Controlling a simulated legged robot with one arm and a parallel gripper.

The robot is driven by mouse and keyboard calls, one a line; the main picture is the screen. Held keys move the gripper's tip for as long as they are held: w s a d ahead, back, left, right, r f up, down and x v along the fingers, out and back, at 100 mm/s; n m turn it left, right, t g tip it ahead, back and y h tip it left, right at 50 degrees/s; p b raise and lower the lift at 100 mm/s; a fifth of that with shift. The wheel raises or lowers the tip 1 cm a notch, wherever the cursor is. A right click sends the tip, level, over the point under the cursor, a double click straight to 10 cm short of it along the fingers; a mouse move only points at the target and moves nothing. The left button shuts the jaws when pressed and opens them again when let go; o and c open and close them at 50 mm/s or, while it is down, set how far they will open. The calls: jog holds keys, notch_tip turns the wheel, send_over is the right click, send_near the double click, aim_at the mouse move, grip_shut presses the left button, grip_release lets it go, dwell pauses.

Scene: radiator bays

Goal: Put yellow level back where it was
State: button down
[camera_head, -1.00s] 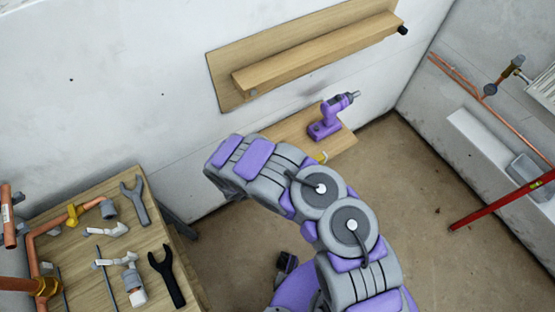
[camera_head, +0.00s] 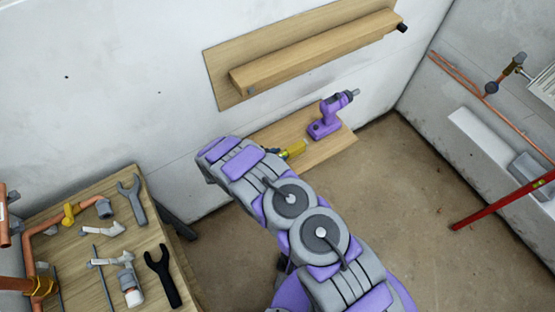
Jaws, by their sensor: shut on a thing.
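The yellow level (camera_head: 295,149) shows only in part, at the upper edge of my arm and in front of the low wooden shelf (camera_head: 325,148). The rest of it is hidden behind my arm. Only a small grey bit of my gripper (camera_head: 283,155) shows beside the level's yellow end. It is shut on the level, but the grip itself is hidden. I cannot tell whether the level touches the shelf.
A purple drill (camera_head: 327,119) stands on the low shelf, right of the level. A wooden wall ledge (camera_head: 315,50) is above. A workbench (camera_head: 88,190) with wrenches and pipe fittings stands left. A red level (camera_head: 500,204) leans at right. Open floor (camera_head: 400,190) lies between.

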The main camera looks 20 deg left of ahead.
jog(key=f, duration=0.3)
jog(key=shift+a+b, duration=0.25)
jog(key=shift+b, duration=0.1)
jog(key=shift+a, duration=0.1)
jog(key=c, duration=1.1)
grip_release()
jog(key=o, duration=0.4)
jog(key=shift+d+r, duration=0.1)
jog(key=shift+d, duration=0.15)
jog(key=shift+c, duration=0.2)
jog(key=shift+s+a+r, duration=0.15)
jog(key=shift+s+a, duration=0.1)
jog(key=shift+a, duration=0.15)
jog(key=p+v, duration=0.3)
jog(key=v, duration=0.8)
jog(key=shift+s, duration=0.1)
